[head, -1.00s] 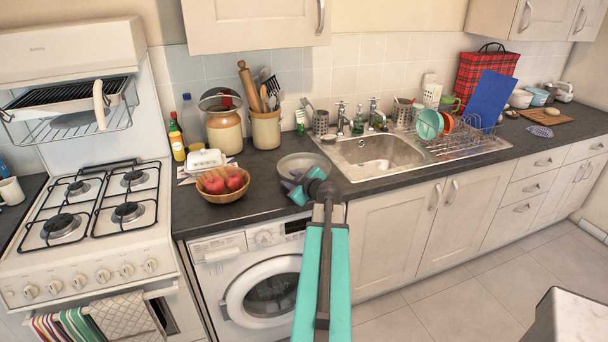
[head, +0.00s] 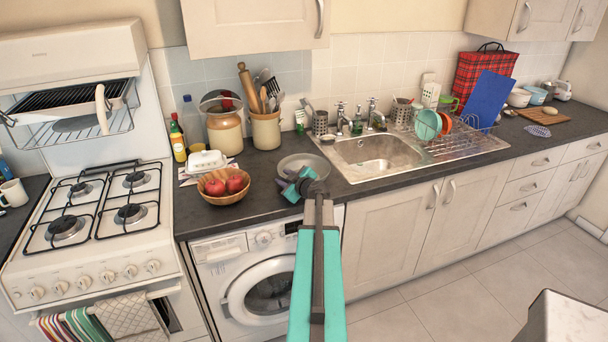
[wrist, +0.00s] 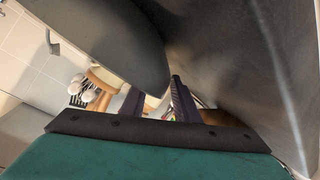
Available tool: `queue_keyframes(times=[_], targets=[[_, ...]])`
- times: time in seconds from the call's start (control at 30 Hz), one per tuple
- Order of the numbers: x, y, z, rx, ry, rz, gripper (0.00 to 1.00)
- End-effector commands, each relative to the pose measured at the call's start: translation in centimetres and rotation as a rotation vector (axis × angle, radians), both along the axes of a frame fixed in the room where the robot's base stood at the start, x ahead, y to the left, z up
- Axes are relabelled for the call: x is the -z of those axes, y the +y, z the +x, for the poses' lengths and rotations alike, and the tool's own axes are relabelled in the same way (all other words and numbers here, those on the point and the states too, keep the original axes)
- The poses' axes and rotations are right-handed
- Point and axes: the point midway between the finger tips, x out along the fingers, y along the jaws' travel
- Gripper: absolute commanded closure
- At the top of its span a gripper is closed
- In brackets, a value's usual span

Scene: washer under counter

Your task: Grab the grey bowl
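The grey bowl (head: 301,162) sits on the dark counter above the washing machine, right of the fruit bowl. My gripper (head: 289,184) is at its front edge and hides part of the near rim. In the wrist view the grey bowl (wrist: 115,38) fills the upper left, and its lower edge reaches down between the two fingers of my gripper (wrist: 157,100). The fingers are apart, so my gripper is open. I cannot tell whether either finger touches the bowl.
A wooden bowl with red fruit (head: 210,196) stands close on the left. The sink (head: 375,152) is on the right. A utensil pot (head: 266,130) and a brown-and-cream jar (head: 224,128) stand behind. The washing machine (head: 262,285) is below the counter.

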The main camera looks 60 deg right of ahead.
Motion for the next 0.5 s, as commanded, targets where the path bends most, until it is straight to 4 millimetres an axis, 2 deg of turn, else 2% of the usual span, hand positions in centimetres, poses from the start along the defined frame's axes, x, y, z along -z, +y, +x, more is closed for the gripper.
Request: queue_keyframes(times=[0.47,0.5], targets=[[-0.02,0.07,0.04,-0.001,0.000,0.000,0.72],[-0.01,0.08,0.04,-0.001,0.000,0.000,0.77]])
